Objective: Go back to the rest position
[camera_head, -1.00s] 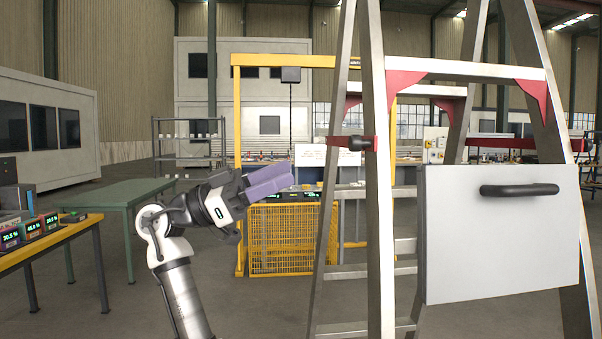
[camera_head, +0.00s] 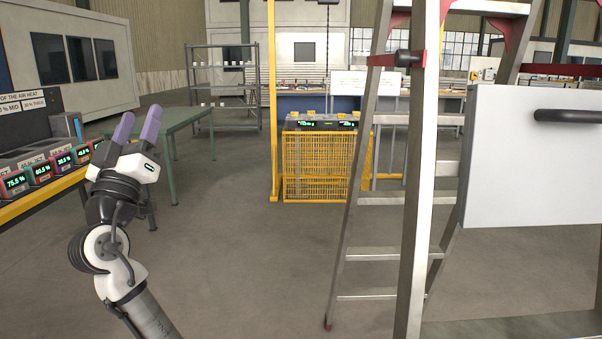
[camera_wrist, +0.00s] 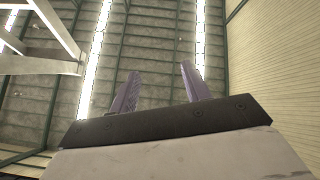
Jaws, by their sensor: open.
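My gripper (camera_head: 137,126) is raised at the left of the head view, with its two purple fingers pointing up and apart. It is open and nothing is between the fingers. In the wrist view my gripper (camera_wrist: 158,88) also shows both fingers apart, with the hall's roof and its light strips behind them. My arm is bent, with the wrist above the elbow, and touches nothing that I can see.
A stepladder (camera_head: 425,170) with a white panel (camera_head: 535,160) stands close on the right. A yellow table (camera_head: 50,195) with display boxes is at the left edge. A green table (camera_head: 185,118) and a yellow mesh crate (camera_head: 325,168) stand farther back. Open floor (camera_head: 255,260) lies between.

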